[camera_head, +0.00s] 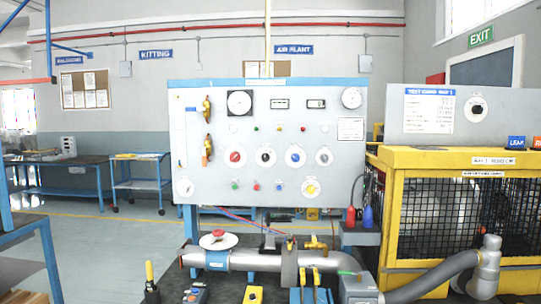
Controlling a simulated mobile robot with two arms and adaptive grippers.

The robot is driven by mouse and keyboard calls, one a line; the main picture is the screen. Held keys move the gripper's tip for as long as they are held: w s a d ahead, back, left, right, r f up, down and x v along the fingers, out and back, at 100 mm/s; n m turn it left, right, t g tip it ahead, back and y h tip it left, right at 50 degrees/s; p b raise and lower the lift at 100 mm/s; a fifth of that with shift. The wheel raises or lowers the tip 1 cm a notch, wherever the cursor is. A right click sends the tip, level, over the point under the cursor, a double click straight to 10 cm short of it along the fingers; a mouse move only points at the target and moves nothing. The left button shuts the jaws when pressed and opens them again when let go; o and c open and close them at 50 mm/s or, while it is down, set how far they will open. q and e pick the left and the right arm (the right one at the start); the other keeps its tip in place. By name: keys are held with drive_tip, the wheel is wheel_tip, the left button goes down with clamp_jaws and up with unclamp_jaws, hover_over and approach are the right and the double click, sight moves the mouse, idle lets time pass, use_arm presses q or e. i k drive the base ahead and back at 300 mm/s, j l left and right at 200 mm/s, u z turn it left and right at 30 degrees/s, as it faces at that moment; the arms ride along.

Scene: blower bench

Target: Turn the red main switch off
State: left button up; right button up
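A red rotary knob (236,157) on a pale round plate is at the left of a row of knobs on the light grey control panel (215,100). It is the red switch that shows most clearly. Its lettering and the exact angle of its handle are too small to read. Neither of my grippers shows in the head view, so nothing of mine is seen touching the panel.
Black (266,157), blue (295,157) and grey (323,157) knobs sit beside the red one. A yellow mesh cage (455,158) stands right. The space before the panel face looks clear.

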sight(235, 157)
drive_tip(key=i+u, duration=0.35)
drive_tip(key=i+l+u, duration=0.1)
drive_tip(key=i+u, duration=0.2)
drive_tip(key=i, duration=0.2)
